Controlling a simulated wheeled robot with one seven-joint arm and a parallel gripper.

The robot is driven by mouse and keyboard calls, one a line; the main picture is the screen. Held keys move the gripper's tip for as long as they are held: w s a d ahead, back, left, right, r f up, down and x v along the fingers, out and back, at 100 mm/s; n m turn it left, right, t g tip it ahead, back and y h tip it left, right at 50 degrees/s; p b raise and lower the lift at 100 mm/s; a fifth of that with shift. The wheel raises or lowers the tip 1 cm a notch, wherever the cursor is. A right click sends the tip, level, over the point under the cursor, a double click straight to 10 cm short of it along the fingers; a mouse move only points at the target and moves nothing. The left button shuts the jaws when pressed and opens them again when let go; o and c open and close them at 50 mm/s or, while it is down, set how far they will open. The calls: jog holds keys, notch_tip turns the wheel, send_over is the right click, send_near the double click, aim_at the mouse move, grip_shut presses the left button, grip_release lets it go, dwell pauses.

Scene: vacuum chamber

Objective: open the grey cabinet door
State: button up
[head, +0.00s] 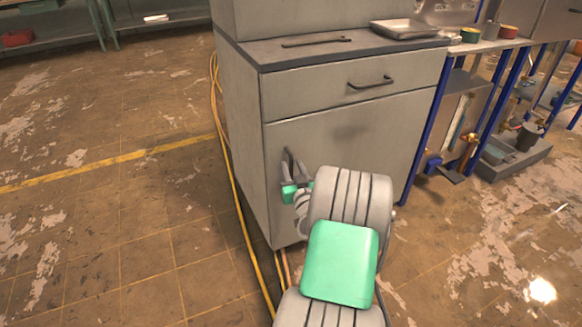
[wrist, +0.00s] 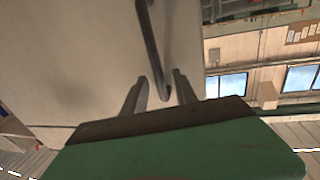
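The grey cabinet door (head: 349,141) is the large front panel below the drawer, and it looks shut. In the wrist view the door (wrist: 70,60) fills the left side. Its dark bar handle (wrist: 151,45) runs down from the top edge, and its lower end shows between my fingers. My gripper (head: 296,164) is close to the left part of the door in the head view. In the wrist view my gripper (wrist: 160,90) is open, with a finger on each side of the handle end. I cannot tell whether either finger touches it. My arm hides the lower door.
A drawer with a dark handle (head: 371,83) is above the door. A metal tray (head: 408,29) is on the cabinet top. Yellow cables (head: 229,160) run along the cabinet's left side. A blue-legged bench (head: 490,45) stands close on the right. The floor on the left is clear.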

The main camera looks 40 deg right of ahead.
jog(key=shift+x, duration=0.85)
jog(key=shift+c, duration=0.2)
grip_shut()
dwell(0.5)
